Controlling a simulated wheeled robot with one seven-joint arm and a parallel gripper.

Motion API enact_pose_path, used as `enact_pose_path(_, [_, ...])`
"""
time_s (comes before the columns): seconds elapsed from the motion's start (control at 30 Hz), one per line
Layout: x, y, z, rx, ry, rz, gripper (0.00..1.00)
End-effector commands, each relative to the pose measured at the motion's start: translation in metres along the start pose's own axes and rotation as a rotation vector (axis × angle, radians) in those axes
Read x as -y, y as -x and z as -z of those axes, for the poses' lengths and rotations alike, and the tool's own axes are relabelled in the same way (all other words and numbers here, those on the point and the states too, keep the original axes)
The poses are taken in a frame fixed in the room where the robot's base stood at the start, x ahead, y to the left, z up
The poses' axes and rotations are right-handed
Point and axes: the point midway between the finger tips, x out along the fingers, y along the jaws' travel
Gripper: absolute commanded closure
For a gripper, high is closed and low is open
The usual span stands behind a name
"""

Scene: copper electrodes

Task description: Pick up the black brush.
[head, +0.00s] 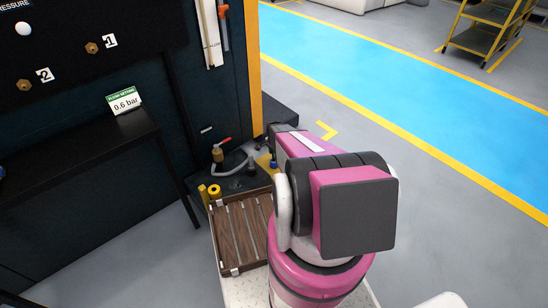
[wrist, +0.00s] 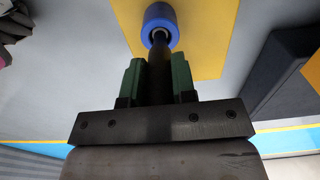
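In the wrist view, my gripper (wrist: 157,72) has two green fingers set close on either side of a dark, upright-looking handle (wrist: 158,62). This looks like the black brush, and the fingers appear shut on it with little or no gap. A blue round piece (wrist: 160,22) with a pale grey centre is at the handle's far end, over a yellow surface. I cannot see bristles.
A wooden slatted tray (head: 233,238) lies left of my arm. A dark shelf (head: 75,160) is at left.

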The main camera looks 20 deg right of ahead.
Motion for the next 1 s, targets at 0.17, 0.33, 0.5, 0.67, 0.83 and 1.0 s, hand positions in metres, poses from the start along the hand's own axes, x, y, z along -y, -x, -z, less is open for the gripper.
enact_pose_path(0.17, [0.0,0.0,0.0,0.0,0.0,0.0,0.99])
enact_pose_path(0.33, [0.0,0.001,0.0,0.0,0.0,0.0,0.99])
enact_pose_path(0.5, [0.0,0.008,0.0,0.0,0.0,0.001,0.99])
enact_pose_path(0.67, [-0.001,0.029,-0.001,-0.001,0.0,0.001,0.99])
enact_pose_path(0.83, [-0.001,0.061,-0.001,-0.001,0.0,0.002,0.99])
enact_pose_path(1.0, [-0.001,0.09,-0.001,-0.001,0.0,0.001,0.99])
